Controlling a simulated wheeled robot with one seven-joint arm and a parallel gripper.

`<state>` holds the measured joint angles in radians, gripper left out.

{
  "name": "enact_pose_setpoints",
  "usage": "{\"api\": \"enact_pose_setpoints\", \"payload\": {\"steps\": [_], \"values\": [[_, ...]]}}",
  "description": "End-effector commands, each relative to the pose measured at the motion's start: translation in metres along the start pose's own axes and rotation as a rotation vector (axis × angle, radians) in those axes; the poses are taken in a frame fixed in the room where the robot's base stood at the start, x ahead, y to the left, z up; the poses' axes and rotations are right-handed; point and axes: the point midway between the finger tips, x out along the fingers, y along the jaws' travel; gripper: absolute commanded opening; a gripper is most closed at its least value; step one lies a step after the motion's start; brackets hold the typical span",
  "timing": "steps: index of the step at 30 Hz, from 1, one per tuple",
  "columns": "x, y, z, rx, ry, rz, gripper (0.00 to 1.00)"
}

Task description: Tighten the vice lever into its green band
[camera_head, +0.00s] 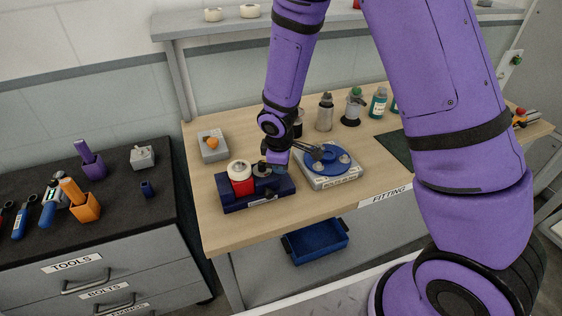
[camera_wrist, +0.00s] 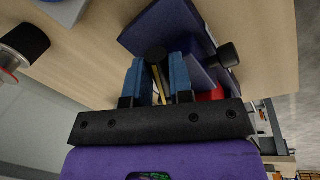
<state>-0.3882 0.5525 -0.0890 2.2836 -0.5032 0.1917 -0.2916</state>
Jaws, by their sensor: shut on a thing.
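The vice (camera_head: 258,197) is a dark blue block at the front left of the wooden bench, also seen in the wrist view (camera_wrist: 168,28). In the head view my gripper (camera_head: 277,162) is at its right part, and the arm hides some of it. In the wrist view the two blue fingers of my gripper (camera_wrist: 160,80) are shut on a slim yellowish bar with a round black end (camera_wrist: 157,54), which looks like the vice lever. I cannot make out the green band in either view.
A red and white cylinder (camera_head: 240,178) stands at the vice's left part. A grey fixture with a blue disc (camera_head: 327,162) is close on the right. A grey block with an orange knob (camera_head: 212,146) stands behind left. Several bottles (camera_head: 378,103) stand at the back. The bench's front edge (camera_head: 290,232) is near.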

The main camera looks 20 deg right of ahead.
Motion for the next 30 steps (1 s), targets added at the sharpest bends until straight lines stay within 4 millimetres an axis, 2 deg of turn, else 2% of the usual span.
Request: {"api": "enact_pose_setpoints", "payload": {"steps": [18,19,21,22,30], "values": [[-0.0005,-0.0022,-0.0003,0.04,-0.008,0.0,0.0],[-0.0005,-0.0022,-0.0003,0.04,-0.008,0.0,0.28],[-0.0005,-0.0021,-0.0003,0.04,-0.008,0.0,0.44],[-0.0005,-0.0021,-0.0003,0.04,-0.008,0.0,0.46],[-0.0011,-0.002,-0.0003,0.04,-0.008,0.0,0.46]]}}
